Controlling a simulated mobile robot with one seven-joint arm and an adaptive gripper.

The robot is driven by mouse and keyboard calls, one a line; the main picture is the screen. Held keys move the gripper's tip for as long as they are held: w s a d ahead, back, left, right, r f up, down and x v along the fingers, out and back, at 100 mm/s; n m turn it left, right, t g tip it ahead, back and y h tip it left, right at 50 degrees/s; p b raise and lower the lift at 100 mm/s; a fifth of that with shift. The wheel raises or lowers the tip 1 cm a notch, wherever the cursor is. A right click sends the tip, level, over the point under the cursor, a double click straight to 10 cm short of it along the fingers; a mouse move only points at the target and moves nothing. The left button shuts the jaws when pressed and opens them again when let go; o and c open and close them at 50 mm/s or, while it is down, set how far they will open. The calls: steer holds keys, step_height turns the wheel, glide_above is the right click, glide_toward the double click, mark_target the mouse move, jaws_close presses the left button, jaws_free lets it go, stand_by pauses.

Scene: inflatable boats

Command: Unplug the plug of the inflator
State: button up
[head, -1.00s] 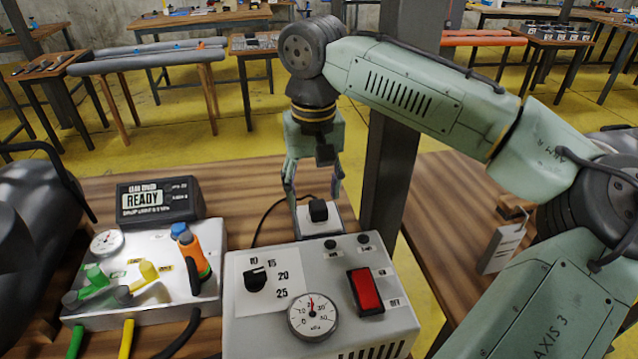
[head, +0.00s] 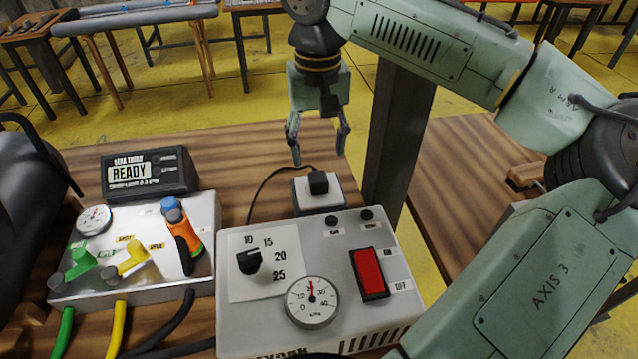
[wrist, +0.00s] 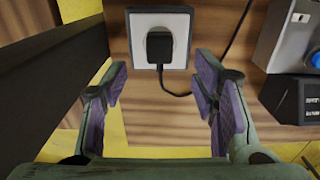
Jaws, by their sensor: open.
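The black plug (head: 318,183) sits in a white socket plate (head: 332,199) behind the inflator (head: 322,250), a grey box with a dial, gauge and red switch. In the wrist view the plug (wrist: 160,45) is seated in the square socket plate (wrist: 141,21), with its cord running off to the right. My gripper (head: 318,160) is open and empty, pointing down just above and behind the plug. In the wrist view its two fingers (wrist: 160,88) are spread wide, below the plug in the picture and not touching it.
A dark post (head: 398,135) stands close to the right of the socket and my gripper. A valve panel (head: 135,225) and a READY display box (head: 148,172) are at left. The wooden table behind the display is clear.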

mark_target(318, 176)
step_height(318, 176, down, 5)
steer(key=b, duration=0.4)
steer(key=shift+f, duration=0.1)
steer(key=shift+f+b, duration=0.5)
steer(key=shift+f, duration=0.95)
steer(key=shift+p, duration=0.7)
jaws_close()
steer(key=shift+r, duration=0.2)
stand_by(0.4)
